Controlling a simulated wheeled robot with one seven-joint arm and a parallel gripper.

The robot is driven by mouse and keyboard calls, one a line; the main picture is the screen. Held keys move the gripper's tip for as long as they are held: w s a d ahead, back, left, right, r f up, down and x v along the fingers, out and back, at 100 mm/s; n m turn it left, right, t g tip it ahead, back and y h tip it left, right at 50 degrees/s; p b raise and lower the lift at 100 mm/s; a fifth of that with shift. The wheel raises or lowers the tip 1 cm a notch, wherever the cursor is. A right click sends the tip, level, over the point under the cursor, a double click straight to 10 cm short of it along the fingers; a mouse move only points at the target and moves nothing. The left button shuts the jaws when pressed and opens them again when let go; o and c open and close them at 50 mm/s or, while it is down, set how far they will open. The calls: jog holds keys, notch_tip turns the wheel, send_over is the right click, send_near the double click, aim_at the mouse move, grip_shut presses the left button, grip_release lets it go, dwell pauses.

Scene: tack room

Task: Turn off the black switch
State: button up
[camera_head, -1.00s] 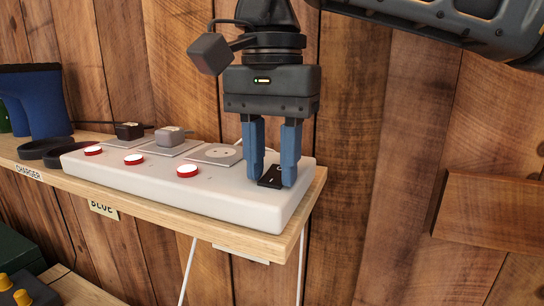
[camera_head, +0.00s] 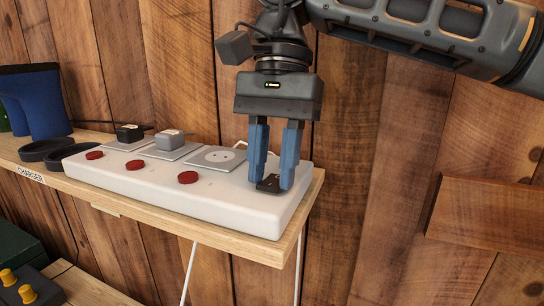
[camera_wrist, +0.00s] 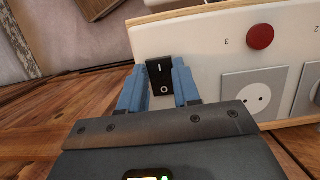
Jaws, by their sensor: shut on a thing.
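The black switch (camera_head: 268,187) is a small rocker at the right end of a white power strip (camera_head: 235,207) on a wooden shelf. In the wrist view the switch (camera_wrist: 159,72) shows a white line mark and a white O mark, the O nearer my palm. My gripper (camera_head: 273,181) points down with its blue fingers on either side of the switch, shut on it. The fingertips cover part of the switch in the head view. Red buttons (camera_head: 188,177) run along the strip, all dark and unlit.
Behind the buttons are a black plug (camera_head: 130,132), a grey plug (camera_head: 171,139) and an empty socket (camera_head: 216,157). Black round pieces (camera_head: 44,150) lie to the left on the shelf (camera_head: 240,246). A plank wall (camera_head: 345,150) stands close behind.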

aim_at(277, 177)
jog(key=o, duration=1.1)
jog(key=shift+c, duration=0.2)
jog(key=v, duration=0.7)
jog(key=shift+r, duration=0.4)
